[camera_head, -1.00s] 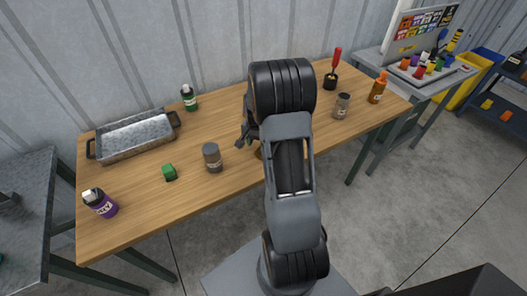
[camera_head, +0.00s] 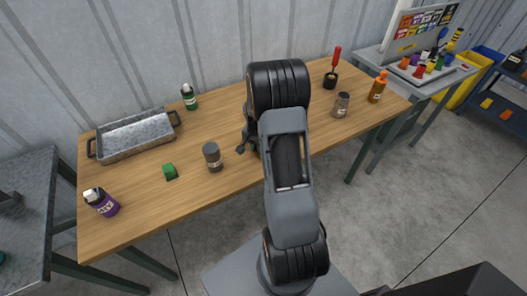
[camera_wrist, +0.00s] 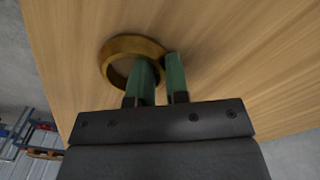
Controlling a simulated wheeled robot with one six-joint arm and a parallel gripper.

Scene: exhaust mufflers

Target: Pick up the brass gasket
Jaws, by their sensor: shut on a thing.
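The brass gasket (camera_wrist: 118,47) is a gold-coloured ring on or just above the wooden table in the wrist view. My gripper (camera_wrist: 160,68) has two green fingers. One finger passes into the ring's opening and the other is outside its right side, so the jaws are shut on the ring's wall. I cannot tell whether the ring touches the table. In the head view my gripper (camera_head: 245,146) is partly hidden behind my arm, and the gasket is hidden there.
A dark jar (camera_head: 212,158) and a green block (camera_head: 169,172) stand left of my gripper. A metal tray (camera_head: 134,136), a green bottle (camera_head: 189,98) and a purple bottle (camera_head: 102,202) are farther left. A jar (camera_head: 342,105) and an orange bottle (camera_head: 378,88) stand at the right.

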